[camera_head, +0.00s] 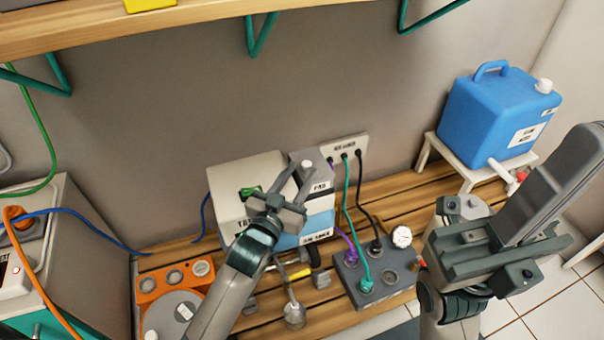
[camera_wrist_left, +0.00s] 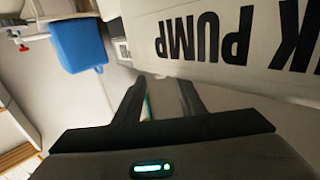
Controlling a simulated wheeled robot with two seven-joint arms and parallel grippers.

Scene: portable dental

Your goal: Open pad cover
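A small grey cover with a white knob, on a part labelled what looks like "PAD" (camera_head: 318,176), is at the right end of the white tank pump box (camera_head: 226,190). It looks closed, though my fingers partly hide it. My left gripper (camera_head: 298,174) is in front of the box, its fingertips near the cover. Whether they touch it I cannot tell. In the left wrist view the fingers (camera_wrist_left: 160,92) are apart with nothing held between them, and the tank pump box (camera_wrist_left: 225,40) fills the upper right. My right gripper (camera_head: 500,250) is at the far right, its fingertips unclear.
A blue water container (camera_head: 497,113) stands on a white stand at the right. A wall socket (camera_head: 345,147) feeds cables down to a dark connector block (camera_head: 375,278). An orange unit (camera_head: 172,283) sits left of my left arm. A wooden shelf (camera_head: 200,22) hangs above.

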